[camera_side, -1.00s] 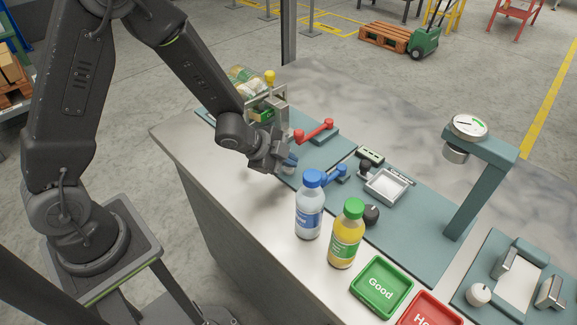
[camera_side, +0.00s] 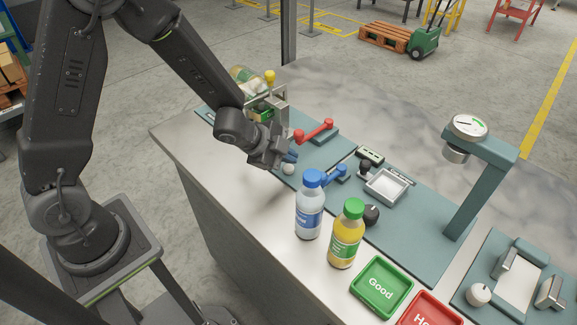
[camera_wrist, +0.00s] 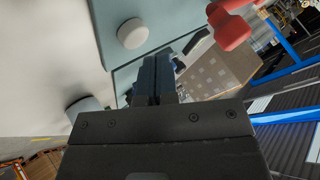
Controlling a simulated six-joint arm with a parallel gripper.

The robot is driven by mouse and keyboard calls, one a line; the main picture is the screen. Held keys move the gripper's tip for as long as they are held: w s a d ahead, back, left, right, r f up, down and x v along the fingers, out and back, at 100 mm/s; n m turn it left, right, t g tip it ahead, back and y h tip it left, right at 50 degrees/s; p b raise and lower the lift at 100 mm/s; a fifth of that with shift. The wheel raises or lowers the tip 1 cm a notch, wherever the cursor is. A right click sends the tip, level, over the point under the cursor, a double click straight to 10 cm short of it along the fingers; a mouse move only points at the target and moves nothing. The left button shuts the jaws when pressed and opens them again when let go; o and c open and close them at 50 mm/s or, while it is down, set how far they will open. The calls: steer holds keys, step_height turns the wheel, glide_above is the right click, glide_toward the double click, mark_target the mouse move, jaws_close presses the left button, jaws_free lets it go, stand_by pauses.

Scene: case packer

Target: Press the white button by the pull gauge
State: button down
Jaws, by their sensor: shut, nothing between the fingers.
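A round white button (camera_side: 288,169) sits at the near edge of the teal base plate, just below my gripper in the side view. In the wrist view a round white button (camera_wrist: 131,33) shows on a teal surface, up and left of the fingertips. My gripper (camera_side: 291,156) is shut and empty, with its blue fingertips a little above the button and apart from it. The shut fingers also show in the wrist view (camera_wrist: 164,62). A dial gauge (camera_side: 469,127) stands on a teal post to the right; I cannot tell whether it is the pull gauge.
A red lever (camera_side: 315,131) is close behind my gripper. A blue-capped bottle (camera_side: 310,210) and green-capped bottle (camera_side: 347,240) stand to the right. Beyond are a green tray (camera_side: 382,287), a red tray (camera_side: 430,310) and another white knob (camera_side: 479,294) beside a clamp fixture.

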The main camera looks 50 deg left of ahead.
mark_target(288, 169)
steer(key=shift+r, duration=0.1)
steer(key=shift+r, duration=2.45)
steer(key=s+a+r+n+y, duration=0.3)
steer(key=s+r+n, duration=0.1)
steer(key=r+n, duration=0.15)
steer(key=s+a+r+n+y, duration=0.3)
steer(key=s+a+r+n, duration=0.1)
steer(key=r, duration=0.3)
steer(key=s+d+r+n+g+h, duration=0.1)
steer(key=s+n, duration=0.1)
steer(key=s, duration=0.5)
steer(key=s+d+r+n+g+h, duration=0.1)
steer(key=s+d+r+n, duration=0.1)
steer(key=s, duration=0.5)
steer(key=shift+d+g, duration=0.25)
steer(key=shift+g, duration=0.15)
